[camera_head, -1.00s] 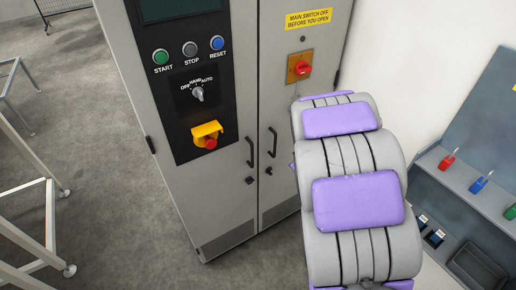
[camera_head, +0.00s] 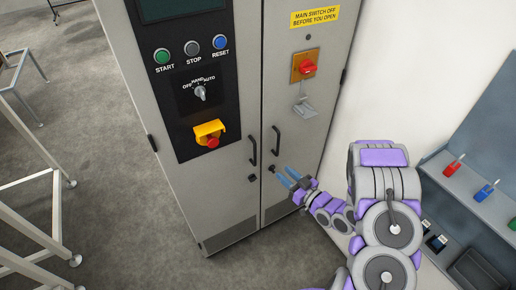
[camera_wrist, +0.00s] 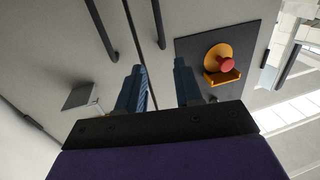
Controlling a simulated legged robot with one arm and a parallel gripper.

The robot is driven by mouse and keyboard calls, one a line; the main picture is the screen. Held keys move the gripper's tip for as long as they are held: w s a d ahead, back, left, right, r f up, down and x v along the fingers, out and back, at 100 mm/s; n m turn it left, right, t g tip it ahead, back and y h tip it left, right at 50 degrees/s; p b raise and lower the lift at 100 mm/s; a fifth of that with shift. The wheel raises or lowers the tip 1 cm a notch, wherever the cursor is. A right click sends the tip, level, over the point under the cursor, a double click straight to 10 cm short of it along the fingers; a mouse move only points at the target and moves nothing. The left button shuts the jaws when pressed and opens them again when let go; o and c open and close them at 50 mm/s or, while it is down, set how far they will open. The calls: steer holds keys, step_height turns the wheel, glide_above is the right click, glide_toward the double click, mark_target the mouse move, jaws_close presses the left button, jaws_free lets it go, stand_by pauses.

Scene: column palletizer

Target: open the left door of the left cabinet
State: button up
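The grey cabinet has two doors. The left door (camera_head: 224,190) carries the black control panel and a black bar handle (camera_head: 253,151) near the seam. The right door (camera_head: 300,150) has its own black handle (camera_head: 276,141). Both doors look shut. My gripper (camera_head: 284,175) is open, its blue fingers apart and empty, in front of the right door's lower part, below and right of the handles. In the wrist view the fingers (camera_wrist: 158,88) are spread with nothing between them. There the left door's handle (camera_wrist: 158,22) and the right door's handle (camera_wrist: 102,28) lie beyond the fingertips.
The red main switch (camera_head: 308,68) is on the right door, with a grey metal piece (camera_head: 303,106) below it. A yellow-backed emergency stop (camera_head: 210,134) protrudes from the left door. A bench with coloured padlocks (camera_head: 452,165) stands right. White framework (camera_head: 55,215) is left; floor before the left door is clear.

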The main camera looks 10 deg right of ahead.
mark_target(255, 149)
steer(key=b+x, duration=0.1)
steer(key=x, duration=1.6)
steer(key=shift+w+a+f+b, duration=0.1)
steer(key=shift+w+b, duration=0.05)
steer(key=shift+b, duration=0.2)
steer(key=shift+c, duration=0.4)
jaws_close()
